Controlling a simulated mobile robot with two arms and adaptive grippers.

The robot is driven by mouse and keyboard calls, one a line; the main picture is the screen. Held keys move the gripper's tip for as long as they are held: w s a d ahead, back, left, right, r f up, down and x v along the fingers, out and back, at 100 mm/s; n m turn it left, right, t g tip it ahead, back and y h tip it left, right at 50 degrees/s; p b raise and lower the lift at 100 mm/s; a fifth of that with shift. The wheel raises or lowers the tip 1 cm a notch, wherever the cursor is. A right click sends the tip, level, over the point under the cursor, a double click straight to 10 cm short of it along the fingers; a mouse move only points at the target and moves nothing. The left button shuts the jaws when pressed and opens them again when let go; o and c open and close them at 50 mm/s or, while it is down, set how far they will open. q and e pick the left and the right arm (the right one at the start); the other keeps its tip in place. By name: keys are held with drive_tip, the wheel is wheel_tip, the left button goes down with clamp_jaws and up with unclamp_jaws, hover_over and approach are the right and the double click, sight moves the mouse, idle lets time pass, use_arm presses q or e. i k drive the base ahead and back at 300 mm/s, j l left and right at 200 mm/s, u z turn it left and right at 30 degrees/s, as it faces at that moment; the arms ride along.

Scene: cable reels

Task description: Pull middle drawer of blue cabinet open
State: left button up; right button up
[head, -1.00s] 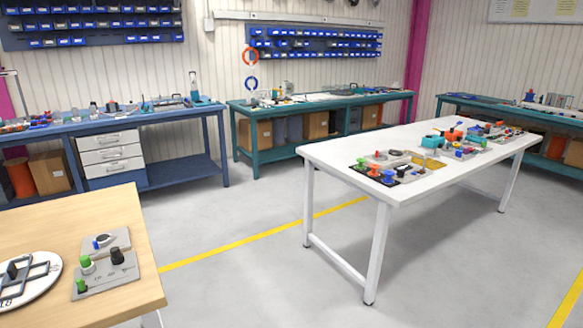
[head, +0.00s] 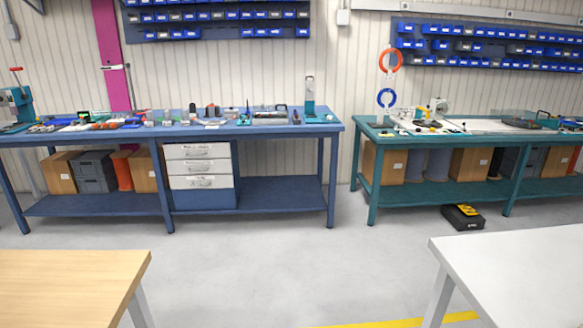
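The blue cabinet (head: 205,199) stands under the blue workbench (head: 245,130), left of the middle of the head view. It has three white drawer fronts above a blue base. The middle drawer (head: 184,168) has a pale handle and looks shut, flush with the top drawer (head: 179,152) and the bottom drawer (head: 182,183). The cabinet is some way off across the floor. Neither of my grippers is in view.
A wooden table (head: 70,285) is at the near left and a white table (head: 515,265) at the near right. Grey floor (head: 280,270) lies clear between them towards the cabinet. A black case (head: 463,217) lies by the green bench (head: 430,187).

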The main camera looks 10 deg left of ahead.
sight(199, 166)
drive_tip(key=i+l+u, duration=0.1)
drive_tip(key=i+u, duration=0.35)
drive_tip(key=i, duration=1.95)
drive_tip(key=i+j, duration=0.2)
drive_tip(key=i, duration=0.4)
drive_tip(key=i+j+u, duration=0.1)
drive_tip(key=i, duration=0.45)
drive_tip(key=i+j, duration=0.3)
drive_tip(key=i, duration=0.3)
